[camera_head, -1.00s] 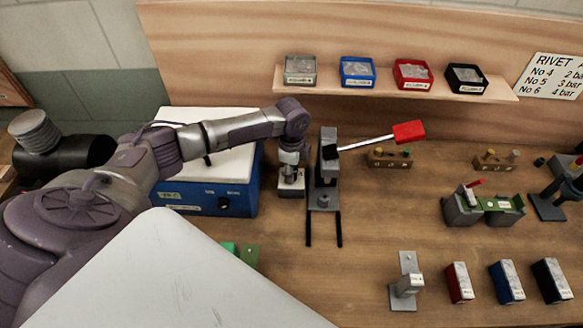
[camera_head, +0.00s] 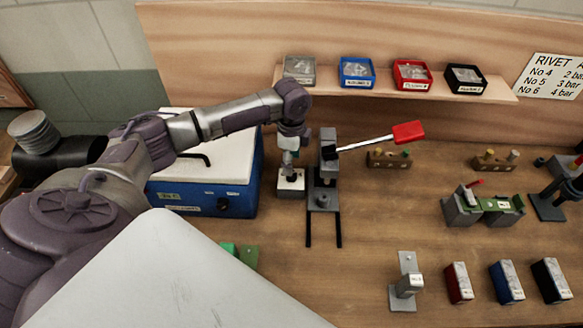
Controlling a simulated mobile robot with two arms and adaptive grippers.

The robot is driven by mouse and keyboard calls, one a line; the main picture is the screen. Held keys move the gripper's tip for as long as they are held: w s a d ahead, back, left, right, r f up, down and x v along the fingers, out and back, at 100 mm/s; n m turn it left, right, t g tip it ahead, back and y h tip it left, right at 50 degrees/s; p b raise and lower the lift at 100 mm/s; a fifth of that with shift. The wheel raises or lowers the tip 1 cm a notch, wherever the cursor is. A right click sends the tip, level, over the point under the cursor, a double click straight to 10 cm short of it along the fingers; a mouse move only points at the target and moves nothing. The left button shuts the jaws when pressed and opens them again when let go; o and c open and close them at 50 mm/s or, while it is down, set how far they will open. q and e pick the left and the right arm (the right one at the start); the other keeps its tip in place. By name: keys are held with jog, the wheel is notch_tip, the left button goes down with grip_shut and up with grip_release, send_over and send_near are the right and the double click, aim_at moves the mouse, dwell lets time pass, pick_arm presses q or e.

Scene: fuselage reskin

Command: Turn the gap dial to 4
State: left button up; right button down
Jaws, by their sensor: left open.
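What looks like the gap dial is a small block with a white top and a dark knob (camera_head: 290,182), just left of the grey lever press (camera_head: 328,190). The dial's numbers are too small to read. My left gripper (camera_head: 289,165) points down over the block, open, with its tips close above the knob. I cannot tell whether they touch it. The press has a long handle with a red grip (camera_head: 409,132) slanting up to the right. My right gripper is out of view.
A blue box with a white top (camera_head: 205,200) stands left of the press, under my left arm. Several small bins, one of them blue (camera_head: 357,72), line the shelf. Coloured blocks, one red (camera_head: 459,283), stand at the front right.

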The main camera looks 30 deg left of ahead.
pick_arm(q)
notch_tip(320, 180, up, 7)
jog(key=shift+f, duration=0.2)
dwell(0.6)
